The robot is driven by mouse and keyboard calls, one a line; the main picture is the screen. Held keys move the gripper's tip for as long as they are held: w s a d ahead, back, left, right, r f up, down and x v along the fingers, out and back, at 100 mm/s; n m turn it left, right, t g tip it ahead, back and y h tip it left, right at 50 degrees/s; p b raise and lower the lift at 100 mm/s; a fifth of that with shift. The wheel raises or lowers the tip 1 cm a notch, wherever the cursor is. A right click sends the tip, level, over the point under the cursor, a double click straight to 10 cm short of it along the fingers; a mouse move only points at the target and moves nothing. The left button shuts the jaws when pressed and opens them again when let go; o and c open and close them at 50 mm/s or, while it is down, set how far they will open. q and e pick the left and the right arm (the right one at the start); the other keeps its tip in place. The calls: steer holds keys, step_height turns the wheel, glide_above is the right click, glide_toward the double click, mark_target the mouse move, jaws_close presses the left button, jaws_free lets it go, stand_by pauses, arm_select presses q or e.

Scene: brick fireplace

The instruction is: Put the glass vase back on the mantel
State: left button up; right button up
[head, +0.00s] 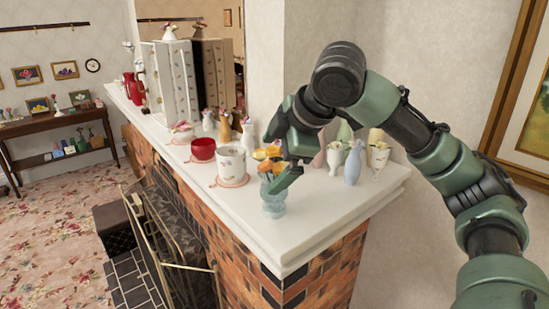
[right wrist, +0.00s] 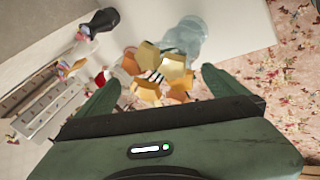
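The pale blue glass vase (head: 274,203) stands upright on the white mantel (head: 312,225), close to its front edge. Orange and yellow flowers (head: 268,153) fill its mouth. My right gripper (head: 285,172) is over the vase, and one green finger crosses in front of its upper part. In the right wrist view the two fingers are spread, with the flowers (right wrist: 160,78) showing between them and the glass vase (right wrist: 187,40) beyond. I cannot tell whether a finger touches the vase or flowers. My left gripper is not in view.
Several small vases, including a pale blue one (head: 353,165), stand behind to the right. The mantel's front right corner is clear. A fire screen (head: 165,250) stands below.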

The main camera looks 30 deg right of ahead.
steer(key=shift+r, duration=0.1)
steer(key=shift+s+d+r, duration=0.1)
steer(key=shift+s+r, duration=0.1)
steer(key=shift+r, duration=0.1)
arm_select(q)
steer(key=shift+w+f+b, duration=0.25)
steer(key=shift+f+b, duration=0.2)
arm_select(e)
steer(key=v, duration=1.1)
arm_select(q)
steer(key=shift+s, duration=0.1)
